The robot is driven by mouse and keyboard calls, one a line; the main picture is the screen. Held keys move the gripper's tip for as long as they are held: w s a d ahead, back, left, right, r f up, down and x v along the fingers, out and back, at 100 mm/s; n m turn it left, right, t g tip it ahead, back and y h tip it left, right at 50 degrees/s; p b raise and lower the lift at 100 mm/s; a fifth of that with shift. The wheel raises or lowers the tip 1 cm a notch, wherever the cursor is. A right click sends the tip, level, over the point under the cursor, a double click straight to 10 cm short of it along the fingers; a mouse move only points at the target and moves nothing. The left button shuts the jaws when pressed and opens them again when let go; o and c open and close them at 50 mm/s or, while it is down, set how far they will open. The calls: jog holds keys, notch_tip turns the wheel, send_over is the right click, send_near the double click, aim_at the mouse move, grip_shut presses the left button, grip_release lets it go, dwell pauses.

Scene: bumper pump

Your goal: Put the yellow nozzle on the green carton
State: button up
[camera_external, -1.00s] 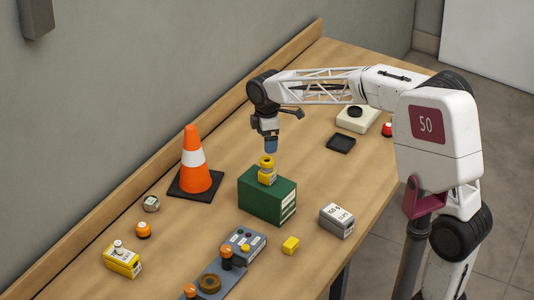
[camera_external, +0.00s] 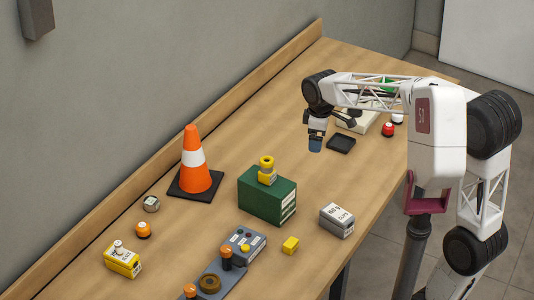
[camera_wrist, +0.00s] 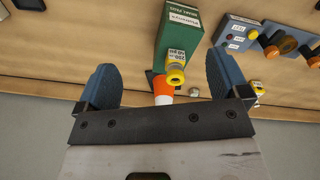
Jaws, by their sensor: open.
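The yellow nozzle (camera_external: 267,171) stands upright on top of the green carton (camera_external: 262,203), near the middle of the table. In the wrist view the nozzle (camera_wrist: 176,72) shows at the end of the green carton (camera_wrist: 176,32), between and beyond my fingers. My gripper (camera_external: 315,145) is open and empty, above the table to the right of and behind the carton, apart from the nozzle. Its two blue fingers (camera_wrist: 163,85) are spread wide in the wrist view.
An orange cone (camera_external: 194,165) stands left of the carton. A grey box (camera_external: 336,221) and a small yellow block (camera_external: 290,245) lie to the right and front. A grey button panel (camera_external: 240,243) is in front. A black tray (camera_external: 341,144) lies near my gripper.

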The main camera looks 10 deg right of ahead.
jog(key=s+d+f+m+t, duration=0.1)
jog(key=s+d+f+m, duration=0.1)
jog(key=s+d+m, duration=0.4)
jog(key=s+d+f+m, duration=0.3)
jog(key=s+d+m, duration=0.4)
jog(key=s+d, duration=0.9)
jog(key=s, duration=0.3)
jog(key=shift+s+f+t, duration=0.2)
jog(key=shift+f+t, duration=0.05)
jog(key=shift+t, duration=0.15)
